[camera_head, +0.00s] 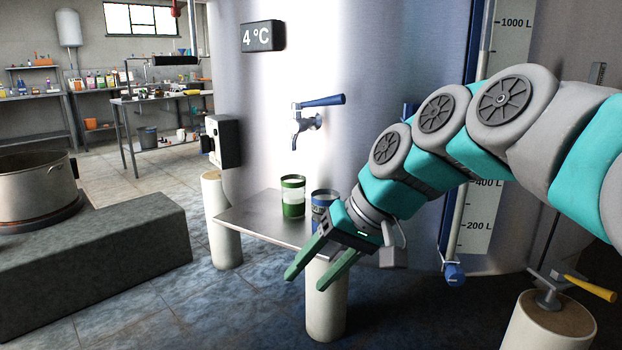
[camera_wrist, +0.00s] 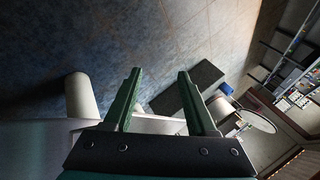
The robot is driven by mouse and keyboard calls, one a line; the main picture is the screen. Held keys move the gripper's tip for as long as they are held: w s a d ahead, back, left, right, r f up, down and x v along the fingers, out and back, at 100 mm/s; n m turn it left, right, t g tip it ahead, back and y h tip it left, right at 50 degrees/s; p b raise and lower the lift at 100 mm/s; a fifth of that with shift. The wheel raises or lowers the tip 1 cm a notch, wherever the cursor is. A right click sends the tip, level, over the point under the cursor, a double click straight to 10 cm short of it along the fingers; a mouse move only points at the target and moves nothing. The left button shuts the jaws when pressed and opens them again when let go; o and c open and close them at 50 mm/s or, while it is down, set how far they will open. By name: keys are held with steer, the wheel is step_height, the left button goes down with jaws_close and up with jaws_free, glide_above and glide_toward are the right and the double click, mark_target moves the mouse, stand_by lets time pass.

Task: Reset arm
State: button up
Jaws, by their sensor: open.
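My gripper (camera_head: 306,276) is open and empty, with its green fingers pointing down and left, in front of the metal shelf (camera_head: 256,222) under the tank. In the wrist view the two fingers (camera_wrist: 160,90) stand apart with only floor and distant furniture between them. My teal and grey arm reaches in from the right. A green and white cup (camera_head: 293,198) stands upright on the shelf. A blue cup (camera_head: 321,205) stands beside it, partly hidden by my wrist.
The large steel tank (camera_head: 350,60) has a blue-handled tap (camera_head: 308,122) above the shelf. A pale post (camera_head: 325,300) stands below my gripper. A yellow-handled valve (camera_head: 570,285) is at the lower right. A pot (camera_head: 35,190) sits on a stone block at the left. Floor between is clear.

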steer(key=s+d+f+m+g+h, duration=0.1)
steer(key=s+d+f+h, duration=0.2)
steer(key=s+d+f, duration=0.4)
steer(key=s+d+f+m+g+h, duration=0.1)
steer(key=s+d+f+g+h, duration=0.1)
steer(key=s+d+f, duration=0.5)
steer(key=s+f+h, duration=0.1)
steer(key=s+f, duration=0.5)
steer(key=s, duration=0.2)
steer(key=shift+s+d+f+h, duration=0.2)
steer(key=shift+d+f+h, duration=0.1)
steer(key=shift+d+f, duration=0.05)
